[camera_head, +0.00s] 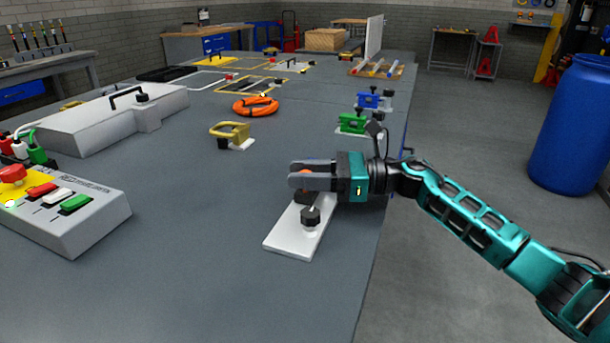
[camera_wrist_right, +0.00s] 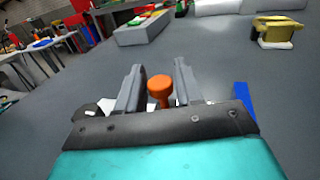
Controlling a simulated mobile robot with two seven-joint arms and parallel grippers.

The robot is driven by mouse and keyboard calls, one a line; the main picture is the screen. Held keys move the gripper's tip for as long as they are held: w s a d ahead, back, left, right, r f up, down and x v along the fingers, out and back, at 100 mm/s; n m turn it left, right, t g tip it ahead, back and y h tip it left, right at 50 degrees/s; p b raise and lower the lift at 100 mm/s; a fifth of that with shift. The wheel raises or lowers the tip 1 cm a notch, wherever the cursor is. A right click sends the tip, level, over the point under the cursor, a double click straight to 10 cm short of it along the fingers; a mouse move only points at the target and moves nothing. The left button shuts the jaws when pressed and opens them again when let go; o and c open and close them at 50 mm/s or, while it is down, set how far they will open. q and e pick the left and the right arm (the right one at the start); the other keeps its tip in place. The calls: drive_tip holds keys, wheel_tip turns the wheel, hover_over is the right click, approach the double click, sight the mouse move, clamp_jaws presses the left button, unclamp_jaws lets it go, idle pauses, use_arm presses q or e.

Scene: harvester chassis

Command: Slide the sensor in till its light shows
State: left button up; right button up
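A small orange round-headed part (camera_head: 304,172), which may be the sensor, stands at the far end of a white plate (camera_head: 283,242) near the table's right edge. My right gripper (camera_head: 303,178) is level and reaches over the plate from the right, with one finger on each side of the orange part. In the right wrist view the orange head (camera_wrist_right: 160,88) sits between the two open fingers (camera_wrist_right: 157,75), with narrow gaps beside it. The part's lower end is hidden. No lit light shows on the plate. My left gripper is not in view.
A black knob (camera_head: 310,218) stands on the plate in front of my gripper. Green (camera_head: 351,123) and blue (camera_head: 369,100) fixtures stand beyond. A yellow bracket (camera_head: 230,130) and orange coil (camera_head: 255,106) lie further left. A button box (camera_head: 85,230) sits at left.

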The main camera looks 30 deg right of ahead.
drive_tip(key=shift+o, duration=1.2)
drive_tip(key=v, duration=1.3)
drive_tip(key=shift+b, duration=0.4)
drive_tip(key=shift+a, duration=0.2)
